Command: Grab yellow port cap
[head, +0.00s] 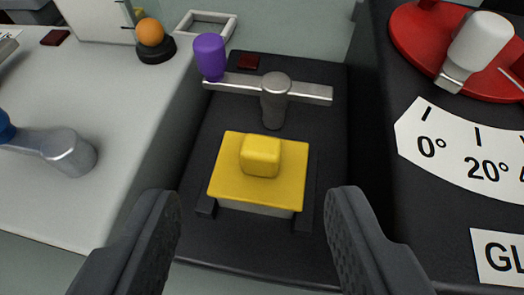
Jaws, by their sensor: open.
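The yellow port cap (228,178) is a square yellow plate with a raised yellow knob (261,156) on top. It sits on a pale block on the dark panel, in the middle of the head view. My gripper (253,235) is open and empty. Its two dark ridged fingers stand at the lower left and lower right, on either side of the cap in the picture and nearer to the camera. Neither finger appears to touch the cap.
A grey metal lever (308,94) with a purple knob (210,56) stands just behind the cap. A white panel with a blue-knobbed lever (68,152) is at left. A red dial (425,38) and angle scale (450,148) are at right.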

